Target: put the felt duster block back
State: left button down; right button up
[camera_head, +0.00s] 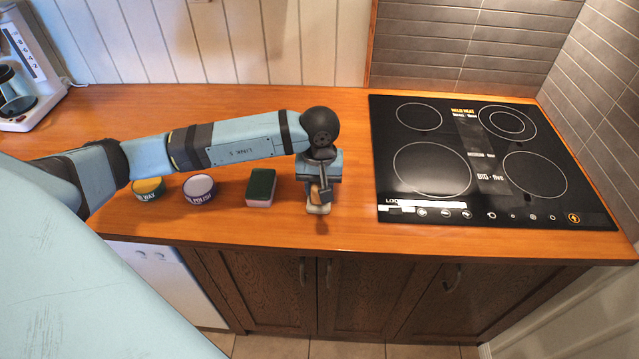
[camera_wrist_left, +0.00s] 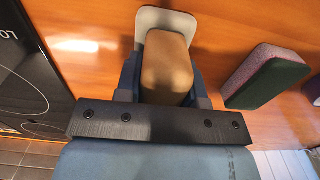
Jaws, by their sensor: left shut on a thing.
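The felt duster block shows in the left wrist view as a tan, rounded block (camera_wrist_left: 168,66) with a wider pale piece (camera_wrist_left: 170,20) at its far end. I cannot tell whether that pale piece is its felt base or a separate pad. In the head view a bit of the tan block (camera_head: 315,194) shows under my wrist, with the pale piece (camera_head: 318,209) below it, near the counter's front edge. My left gripper (camera_wrist_left: 168,85) points down and is shut on the block, one finger on each side. Contact with the counter is hidden. My right gripper is out of view.
A green and pink sponge (camera_head: 261,187) stands just left of the gripper. Further left are a purple-white tin (camera_head: 200,190) and a yellow-topped tin (camera_head: 148,188). A black cooktop (camera_head: 480,160) lies to the right. A coffee machine (camera_head: 28,70) stands at the far left.

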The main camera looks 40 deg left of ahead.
pick_arm(q)
jog(key=shift+f, duration=0.1)
jog(key=c, duration=0.7)
grip_release()
jog(key=shift+c, duration=0.2)
jog(key=shift+r, duration=0.3)
notch_tip(320, 180, up, 12)
jog(key=shift+w+f+b, duration=0.1)
jog(key=shift+b, duration=0.6)
